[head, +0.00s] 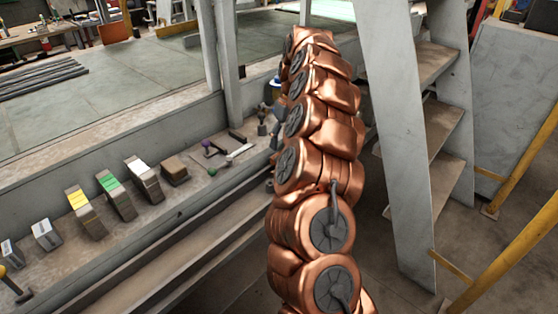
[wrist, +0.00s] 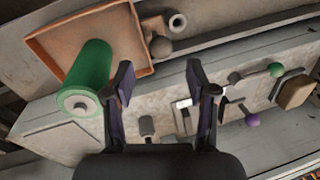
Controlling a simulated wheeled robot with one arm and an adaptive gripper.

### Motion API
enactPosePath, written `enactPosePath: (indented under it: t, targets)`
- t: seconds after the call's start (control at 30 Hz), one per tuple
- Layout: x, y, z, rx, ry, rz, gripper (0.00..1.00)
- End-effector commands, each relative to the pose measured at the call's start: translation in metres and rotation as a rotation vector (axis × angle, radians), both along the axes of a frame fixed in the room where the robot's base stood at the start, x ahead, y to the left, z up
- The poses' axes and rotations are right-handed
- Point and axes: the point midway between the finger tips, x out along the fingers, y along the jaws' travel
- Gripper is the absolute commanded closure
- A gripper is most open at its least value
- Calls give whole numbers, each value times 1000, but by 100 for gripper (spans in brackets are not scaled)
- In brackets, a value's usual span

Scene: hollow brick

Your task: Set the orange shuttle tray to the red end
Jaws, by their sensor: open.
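The orange tray (wrist: 80,20) shows in the wrist view at the upper left, with a raised orange rim and a pale brown floor. A green cylinder (wrist: 90,72) with a pale hub lies across its lower left part. My gripper (wrist: 161,82) is open and empty, its dark fingers spread wide. The left finger is close to the tray's lower right side in the picture; I cannot tell whether they touch. I cannot make out the tray in the head view, where my copper arm covers part of the ledge. No red end is visible.
Levers with a purple knob (wrist: 252,120) and a green knob (wrist: 276,69) are right of my gripper. Along the ledge stand yellow-marked (head: 78,198), green-marked (head: 110,182) and white-topped (head: 140,170) blocks. A grey stepped frame (head: 395,150) stands right of my arm.

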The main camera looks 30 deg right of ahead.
Motion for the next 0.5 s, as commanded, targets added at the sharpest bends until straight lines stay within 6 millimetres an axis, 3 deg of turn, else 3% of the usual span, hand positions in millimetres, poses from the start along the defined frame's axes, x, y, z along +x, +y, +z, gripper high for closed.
enactPosePath:
  t: [0.5]
  targets:
    - [-1, 13, -56, 3, 3, 3, 43]
